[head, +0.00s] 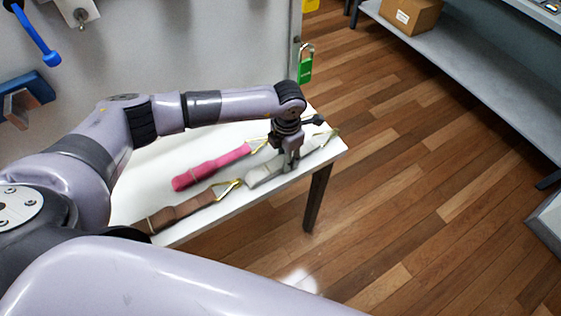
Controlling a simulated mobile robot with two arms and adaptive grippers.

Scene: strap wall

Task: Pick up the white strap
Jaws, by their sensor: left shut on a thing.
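The white strap (262,174) lies on the white table near its right front edge, with a brass-coloured end fitting at the table's right corner. My left gripper (290,163) points down onto the middle of this strap and is shut on it. The gripper hides a short part of the strap. The strap appears to lie at table height; I cannot tell if it is lifted at all. My right gripper is not in view.
A pink strap (211,166) lies behind and left of the white one. A brown strap (183,212) lies to the front left, its brass ring (228,188) close to the white strap's left end. A green padlock (305,68) hangs behind. Wooden floor is open at right.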

